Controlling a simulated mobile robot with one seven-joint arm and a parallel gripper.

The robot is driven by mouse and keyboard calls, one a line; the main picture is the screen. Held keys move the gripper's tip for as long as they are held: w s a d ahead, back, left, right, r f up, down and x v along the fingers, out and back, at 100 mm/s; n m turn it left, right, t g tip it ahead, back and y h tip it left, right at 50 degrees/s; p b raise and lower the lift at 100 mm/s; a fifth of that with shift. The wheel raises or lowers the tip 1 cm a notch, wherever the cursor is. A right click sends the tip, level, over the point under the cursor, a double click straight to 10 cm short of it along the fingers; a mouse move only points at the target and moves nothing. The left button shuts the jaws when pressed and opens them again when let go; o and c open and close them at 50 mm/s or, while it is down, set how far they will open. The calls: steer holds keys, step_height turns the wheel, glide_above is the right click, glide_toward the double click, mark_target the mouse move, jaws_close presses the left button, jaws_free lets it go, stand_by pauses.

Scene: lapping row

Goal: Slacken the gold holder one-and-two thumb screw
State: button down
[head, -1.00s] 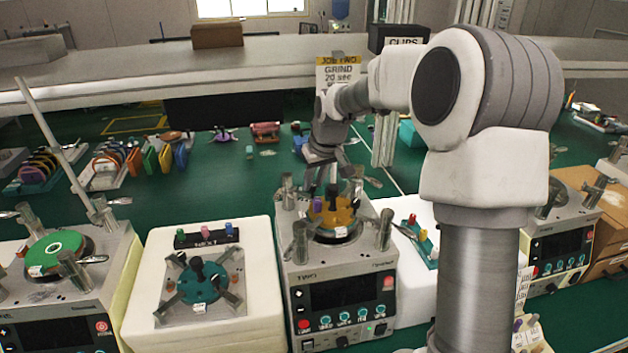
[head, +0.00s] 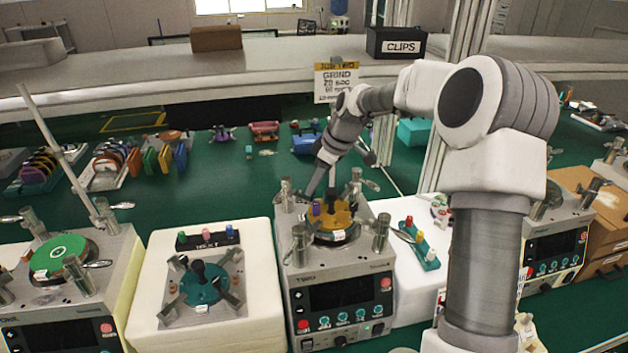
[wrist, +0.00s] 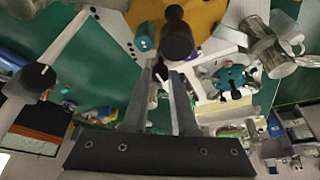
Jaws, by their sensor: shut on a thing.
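The gold holder (head: 345,214) sits on the plate of the machine marked TWO (head: 340,262). A purple thumb screw (head: 316,209) stands at its left side, and a dark central post (wrist: 177,40) rises from the holder. In the wrist view the gold holder (wrist: 205,14) fills the top, with a teal knob (wrist: 145,37) at its edge. My gripper (head: 311,193) reaches down tilted at the holder's left side. In the wrist view its fingertips (wrist: 161,70) close around a small dark purple piece, which looks like the thumb screw. The contact is partly hidden.
Metal posts with lever handles (head: 300,245) stand close around the plate. A teal holder (head: 203,283) lies on the white block to the left. A teal rack with coloured knobs (head: 420,246) is to the right. A green-topped machine (head: 60,252) stands far left.

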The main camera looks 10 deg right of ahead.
steer(key=n, duration=0.2)
steer(key=n+g+p, duration=0.1)
steer(key=n+g+y+p, duration=0.1)
steer(key=n, duration=0.1)
steer(key=shift+w+r+n, duration=0.1)
steer(key=shift+w+n, duration=0.15)
steer(key=shift+n, duration=0.05)
steer(key=shift+w+n+g+p, duration=0.1)
steer(key=shift+n+g+p, duration=0.45)
steer(key=shift+n, duration=0.55)
steer(key=shift+w+n+g+p, duration=0.1)
steer(key=shift+n+g+p, duration=0.4)
steer(key=shift+n, duration=0.6)
steer(key=c, duration=0.7)
jaws_free()
steer(key=p+v, duration=0.2)
steer(key=v, duration=1.5)
steer(key=shift+s+r, duration=0.2)
steer(key=shift+s, duration=0.05)
